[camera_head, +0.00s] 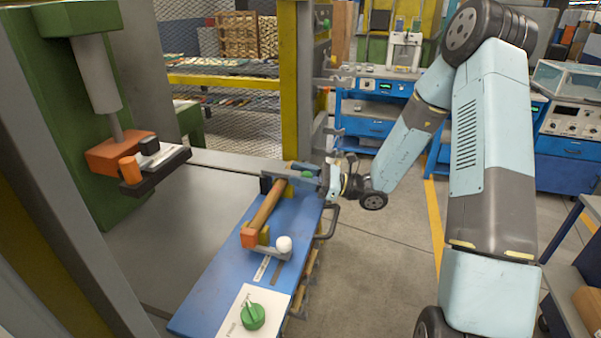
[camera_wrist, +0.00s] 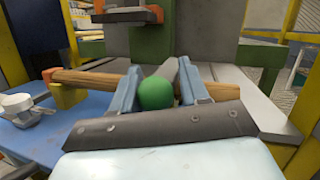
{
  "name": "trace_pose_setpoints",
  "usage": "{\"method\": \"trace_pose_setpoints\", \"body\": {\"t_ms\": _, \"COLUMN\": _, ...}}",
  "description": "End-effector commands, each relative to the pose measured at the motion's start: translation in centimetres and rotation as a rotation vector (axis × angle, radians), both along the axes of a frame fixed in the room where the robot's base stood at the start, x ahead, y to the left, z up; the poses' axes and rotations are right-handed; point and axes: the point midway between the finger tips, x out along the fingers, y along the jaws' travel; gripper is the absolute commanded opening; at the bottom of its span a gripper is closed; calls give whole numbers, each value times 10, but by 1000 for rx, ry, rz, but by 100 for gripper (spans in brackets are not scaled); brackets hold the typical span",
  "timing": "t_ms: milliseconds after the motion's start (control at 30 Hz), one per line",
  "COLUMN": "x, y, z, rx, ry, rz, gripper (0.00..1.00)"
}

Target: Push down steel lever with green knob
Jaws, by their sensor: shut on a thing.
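The green knob (camera_wrist: 157,93) is a round ball in the middle of the wrist view. My gripper (camera_wrist: 160,90) has its two pale blue fingers on either side of it and is shut on it. In the head view my gripper (camera_head: 308,177) is at the far end of the blue bench (camera_head: 222,285), close to the end of a wooden rod (camera_head: 266,207).
The rod also shows behind the knob in the wrist view (camera_wrist: 90,79). A white-knobbed lever (camera_head: 284,244) is at the rod's near end. A green rotary switch (camera_head: 252,316) sits at the bench's front. A green press (camera_head: 92,130) stands left; a yellow post (camera_head: 289,80) rises behind.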

Motion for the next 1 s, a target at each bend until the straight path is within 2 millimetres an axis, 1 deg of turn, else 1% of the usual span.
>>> {"method": "trace_pose_setpoints", "body": {"t_ms": 33, "x": -7, "y": 4, "z": -5, "rx": -8, "ry": 14, "rz": 18, "gripper": 0}}
{"method": "trace_pose_setpoints", "body": {"t_ms": 233, "x": -7, "y": 4, "z": -6, "rx": -10, "ry": 14, "rz": 18, "gripper": 0}}
{"method": "trace_pose_setpoints", "body": {"t_ms": 267, "x": -7, "y": 4, "z": -6, "rx": -10, "ry": 15, "rz": 18, "gripper": 47}}
{"method": "trace_pose_setpoints", "body": {"t_ms": 400, "x": -6, "y": 3, "z": -5, "rx": -9, "ry": 12, "rz": 16, "gripper": 60}}
{"method": "trace_pose_setpoints", "body": {"t_ms": 833, "x": -3, "y": 0, "z": -4, "rx": -8, "ry": 7, "rz": 7, "gripper": 60}}
{"method": "trace_pose_setpoints", "body": {"t_ms": 933, "x": -3, "y": -6, "z": -5, "rx": -7, "ry": 8, "rz": 6, "gripper": 60}}
{"method": "trace_pose_setpoints", "body": {"t_ms": 1000, "x": -4, "y": -14, "z": -7, "rx": -7, "ry": 8, "rz": 5, "gripper": 60}}
